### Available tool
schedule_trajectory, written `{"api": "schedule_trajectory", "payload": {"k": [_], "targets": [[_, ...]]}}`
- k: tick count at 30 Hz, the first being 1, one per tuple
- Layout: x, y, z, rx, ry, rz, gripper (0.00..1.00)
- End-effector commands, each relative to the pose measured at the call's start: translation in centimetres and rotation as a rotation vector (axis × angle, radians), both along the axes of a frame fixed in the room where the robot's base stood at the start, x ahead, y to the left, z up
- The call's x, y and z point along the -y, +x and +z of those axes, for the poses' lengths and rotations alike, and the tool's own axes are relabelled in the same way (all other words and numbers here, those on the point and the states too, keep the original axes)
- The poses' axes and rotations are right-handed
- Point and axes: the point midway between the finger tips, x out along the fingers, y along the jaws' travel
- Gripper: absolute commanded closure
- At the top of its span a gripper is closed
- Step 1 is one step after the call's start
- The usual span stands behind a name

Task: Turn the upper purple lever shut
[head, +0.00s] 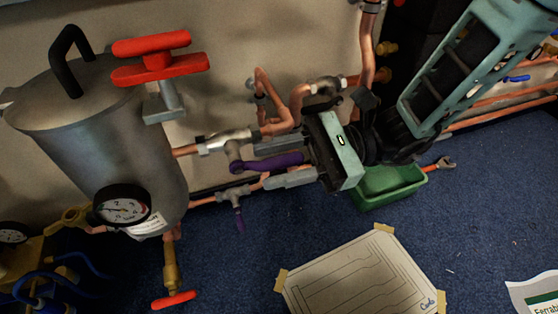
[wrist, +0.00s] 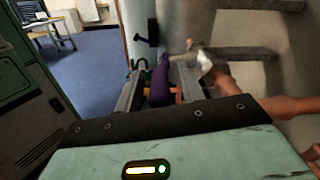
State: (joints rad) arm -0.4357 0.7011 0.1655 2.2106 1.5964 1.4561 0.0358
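The upper purple lever (head: 268,162) sits on a metal valve (head: 232,142) in the upper copper pipe. It points right, roughly along the pipe run. My gripper (head: 263,166) reaches in from the right with its two grey fingers on either side of the lever, one above and one below. The fingers look apart, with the lever between them. In the wrist view the lever (wrist: 160,82) stands between the fingers, and contact is hard to tell.
A grey tank (head: 100,140) with a gauge (head: 123,207) and a red handle (head: 158,58) stands left of the valves. A green bin (head: 388,186) is on the blue floor below my wrist. A taped sheet (head: 355,280) lies on open floor in front.

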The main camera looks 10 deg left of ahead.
Motion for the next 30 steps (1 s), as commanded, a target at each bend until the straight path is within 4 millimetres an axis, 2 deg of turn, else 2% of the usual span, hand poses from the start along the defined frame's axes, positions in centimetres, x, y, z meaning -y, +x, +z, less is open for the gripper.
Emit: {"api": "schedule_trajectory", "payload": {"k": [2, 3, 6, 7, 20, 30], "targets": [[0.0, 0.0, 0.0, 0.0, 0.0, 0.0, 0.61], [0.0, 0.0, 0.0, 0.0, 0.0, 0.0, 0.67], [0.0, 0.0, 0.0, 0.0, 0.0, 0.0, 0.95], [0.0, 0.0, 0.0, 0.0, 0.0, 0.0, 1.0], [0.0, 0.1, -0.5, -0.034, 0.05, -0.002, 1.0], [-0.2, 0.0, -1.9, -0.17, 0.265, -0.006, 1.0]]}}
